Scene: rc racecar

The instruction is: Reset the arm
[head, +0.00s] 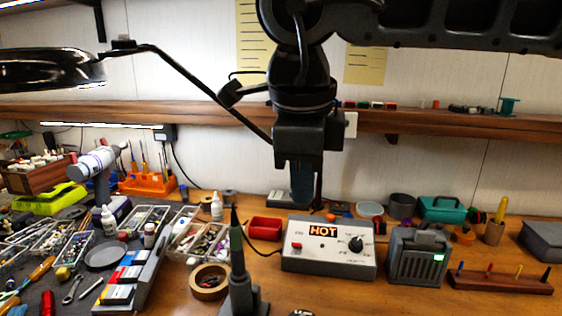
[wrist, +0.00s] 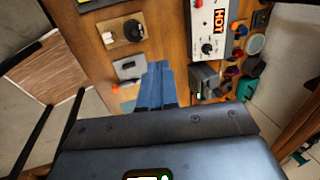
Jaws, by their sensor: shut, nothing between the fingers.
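My gripper (head: 302,190) hangs pointing down above the back of the workbench (head: 400,300) in the head view. Its fingers are shut with nothing between them. In the wrist view the blue fingers of my gripper (wrist: 155,88) lie together over the bench. The dark links of my arm reach down from the top of the head view.
Below my gripper stands a grey soldering station (head: 328,248) reading HOT, with a soldering iron (head: 237,250) in its holder in front. A brown shelf (head: 420,118) runs behind. A lamp (head: 50,70) extends from the left. Tools crowd the left bench; a small heater-like box (head: 417,257) stands right.

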